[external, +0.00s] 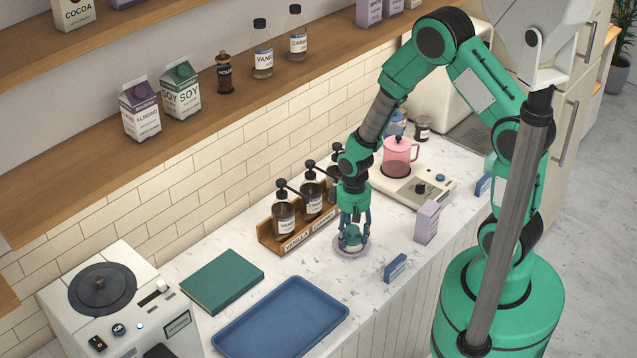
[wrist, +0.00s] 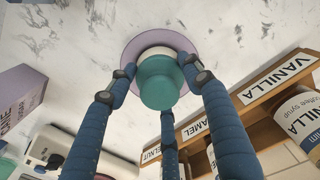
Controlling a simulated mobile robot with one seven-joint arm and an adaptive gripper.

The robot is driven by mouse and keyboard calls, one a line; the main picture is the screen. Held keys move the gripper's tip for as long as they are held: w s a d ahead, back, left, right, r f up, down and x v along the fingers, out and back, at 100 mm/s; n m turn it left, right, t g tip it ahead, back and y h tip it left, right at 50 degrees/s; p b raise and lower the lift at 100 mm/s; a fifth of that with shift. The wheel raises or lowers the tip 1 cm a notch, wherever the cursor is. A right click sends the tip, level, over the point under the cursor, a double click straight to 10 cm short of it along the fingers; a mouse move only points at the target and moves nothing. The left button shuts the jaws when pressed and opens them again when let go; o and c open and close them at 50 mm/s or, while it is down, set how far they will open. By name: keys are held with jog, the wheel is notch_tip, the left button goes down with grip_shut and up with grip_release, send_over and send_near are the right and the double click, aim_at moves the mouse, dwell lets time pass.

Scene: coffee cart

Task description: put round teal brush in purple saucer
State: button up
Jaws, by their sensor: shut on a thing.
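The round teal brush (wrist: 160,82) is between the three blue fingers of my gripper (wrist: 162,85), which are closed around it. The purple saucer (wrist: 128,52) lies on the counter directly beyond the brush in the wrist view. In the external view my gripper (external: 353,232) points straight down over the purple saucer (external: 339,252), and the brush (external: 352,241) shows low between the fingers. The brush overlaps the saucer in both views. I cannot tell whether its underside touches the saucer.
A wooden rack (external: 268,238) of syrup bottles stands close behind my gripper. A purple carton (external: 427,222) and small blue box (external: 396,267) stand to the right. A blue tray (external: 280,318) and teal book (external: 222,281) lie left. A hot plate with pink pot (external: 400,156) stands behind.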

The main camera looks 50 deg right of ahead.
aim_at(352, 228)
jog(key=shift+f, duration=0.35)
jog(key=o, duration=1.1)
jog(key=shift+o, duration=0.2)
jog(key=shift+r, duration=0.1)
jog(key=shift+w+r, duration=0.1)
jog(key=shift+r, duration=0.7)
notch_tip(352, 228, up, 11)
jog(key=shift+r+p, duration=0.15)
jog(key=shift+p, duration=0.25)
